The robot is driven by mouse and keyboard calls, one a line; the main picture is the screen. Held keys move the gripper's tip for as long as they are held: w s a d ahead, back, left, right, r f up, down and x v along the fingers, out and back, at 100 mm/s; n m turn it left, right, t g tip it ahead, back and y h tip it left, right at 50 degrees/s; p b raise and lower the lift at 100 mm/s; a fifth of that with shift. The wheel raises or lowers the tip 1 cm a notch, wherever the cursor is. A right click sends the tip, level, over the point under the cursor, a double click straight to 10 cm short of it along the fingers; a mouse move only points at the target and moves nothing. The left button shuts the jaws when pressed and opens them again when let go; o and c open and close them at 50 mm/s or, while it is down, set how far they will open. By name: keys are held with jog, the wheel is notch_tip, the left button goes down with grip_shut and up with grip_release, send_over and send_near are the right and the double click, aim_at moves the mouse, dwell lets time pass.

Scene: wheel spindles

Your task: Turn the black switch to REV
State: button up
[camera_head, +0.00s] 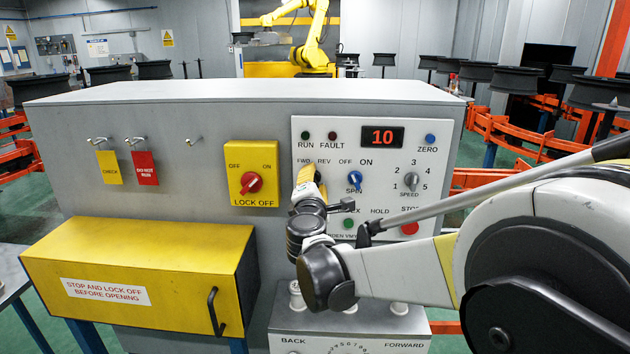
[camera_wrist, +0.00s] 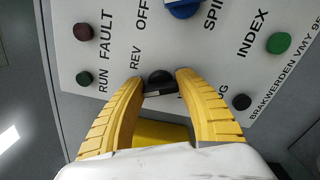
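The black switch (camera_wrist: 161,82) shows in the wrist view as a dark knob with a bar-shaped handle, below the REV and OFF lettering. My gripper (camera_wrist: 161,78) has its two yellow, ribbed fingertips on either side of it. The handle spans nearly the whole gap. I cannot tell whether both fingertips press on it. In the head view, my gripper (camera_head: 307,176) is at the white panel (camera_head: 446,137), just under the FWD and REV labels, and hides the switch there. The switch's exact pointing direction is unclear.
Close by are the blue SPIN switch (camera_head: 355,180), the grey SPEED knob (camera_head: 411,181), the green INDEX button (camera_wrist: 278,43) and the red STOP button (camera_head: 410,228). A yellow lock-off box (camera_head: 252,160) with a red knob is to the left. A yellow cover (camera_head: 150,262) juts out lower left.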

dwell(0.4)
jog(key=m+p, duration=0.1)
jog(key=m, duration=0.3)
jog(key=m+p, duration=0.1)
jog(key=m, duration=0.4)
jog(key=shift+f+m, duration=0.15)
jog(key=shift+m, duration=0.25)
dwell(0.4)
jog(key=o, duration=1.2)
